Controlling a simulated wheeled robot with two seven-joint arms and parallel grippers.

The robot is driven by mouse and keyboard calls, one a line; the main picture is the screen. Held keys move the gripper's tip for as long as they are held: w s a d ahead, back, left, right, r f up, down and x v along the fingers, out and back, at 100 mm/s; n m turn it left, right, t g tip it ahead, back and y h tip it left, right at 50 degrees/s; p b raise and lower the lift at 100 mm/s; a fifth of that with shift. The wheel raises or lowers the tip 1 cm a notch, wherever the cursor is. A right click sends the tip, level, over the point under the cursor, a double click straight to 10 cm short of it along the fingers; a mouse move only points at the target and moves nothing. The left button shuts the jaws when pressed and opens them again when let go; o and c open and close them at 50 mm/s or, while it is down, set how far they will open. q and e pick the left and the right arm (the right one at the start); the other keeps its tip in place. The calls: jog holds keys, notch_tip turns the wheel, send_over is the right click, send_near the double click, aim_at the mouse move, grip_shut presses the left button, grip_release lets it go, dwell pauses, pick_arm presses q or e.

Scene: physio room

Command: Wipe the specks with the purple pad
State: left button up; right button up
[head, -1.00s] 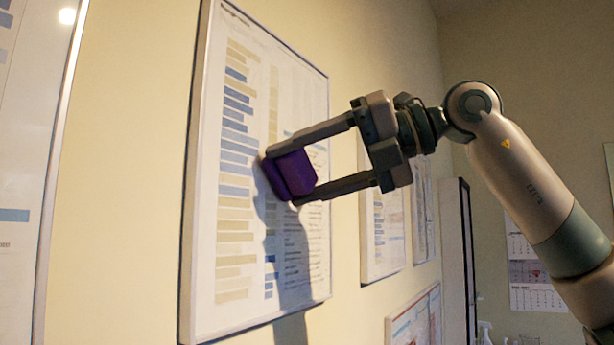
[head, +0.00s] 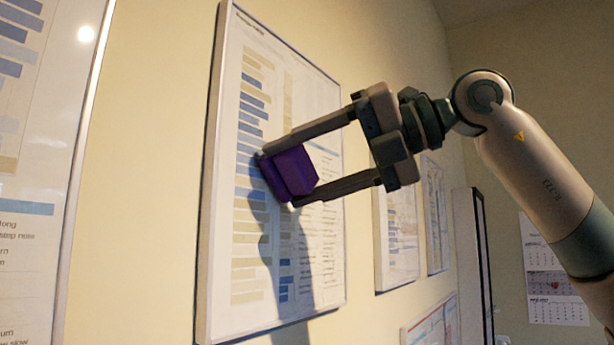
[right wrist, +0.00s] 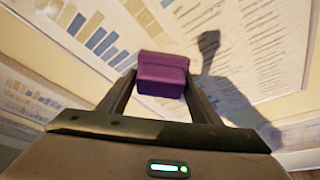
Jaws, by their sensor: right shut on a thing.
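The purple pad (head: 289,174) is a small block held between the fingertips of my right gripper (head: 284,172), which is shut on it. The pad is in front of a framed chart (head: 318,250) on the wall, over its column of blue and tan bars. I cannot tell whether it touches the chart. In the right wrist view the pad (right wrist: 162,74) sits between the two fingers, and the chart (right wrist: 262,45) lies beyond it. I cannot make out any specks. My left gripper is not in view.
Another framed board (head: 35,200) hangs at the left. Smaller framed posters (head: 396,225) hang farther along the wall at the right. A calendar (head: 556,285) hangs on the far wall. The arm's shadow falls across the chart.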

jog(key=shift+s+a, duration=0.55)
jog(key=shift+s, duration=0.15)
jog(key=shift+d+b, duration=0.15)
jog(key=shift+b, duration=0.2)
jog(key=shift+s+d+b, duration=0.3)
jog(key=shift+s+d, duration=0.1)
jog(key=shift+d, duration=0.05)
jog(key=shift+s+d+b, duration=0.3)
jog(key=shift+s+d, duration=0.4)
jog(key=shift+d, duration=0.25)
jog(key=shift+s+d+b, duration=0.3)
jog(key=shift+s+d, duration=0.35)
jog(key=shift+d, duration=0.25)
jog(key=shift+s+d+b, duration=0.2)
jog(key=shift+s+d, duration=0.25)
jog(key=shift+d, duration=0.15)
jog(key=shift+s+d+b, duration=0.2)
jog(key=shift+s+d, duration=0.2)
jog(key=shift+d, duration=0.2)
